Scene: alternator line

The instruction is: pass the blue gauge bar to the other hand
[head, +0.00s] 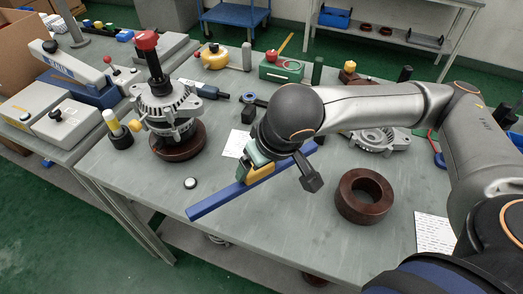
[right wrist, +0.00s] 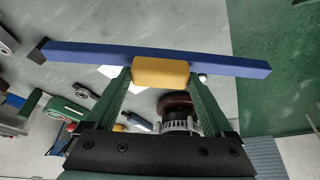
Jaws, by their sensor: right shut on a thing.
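The blue gauge bar (head: 222,199) is a long blue bar with a yellow block at its middle. My right gripper (head: 257,168) is shut on the yellow block and holds the bar over the front middle of the table; the gap beneath is hard to judge. In the right wrist view, the bar (right wrist: 95,53) lies across the picture, and the green fingers of my right gripper (right wrist: 161,74) are on either side of the yellow block. Both bar ends stick out free. In the head view, my wrist hides part of the bar. My left gripper is in neither view.
An alternator (head: 168,106) stands on a brown ring at the left of the table (head: 270,230). A loose brown ring (head: 364,197) and a metal housing (head: 380,139) are at the right. A small round button (head: 190,183) lies near the bar. The front middle is mostly clear.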

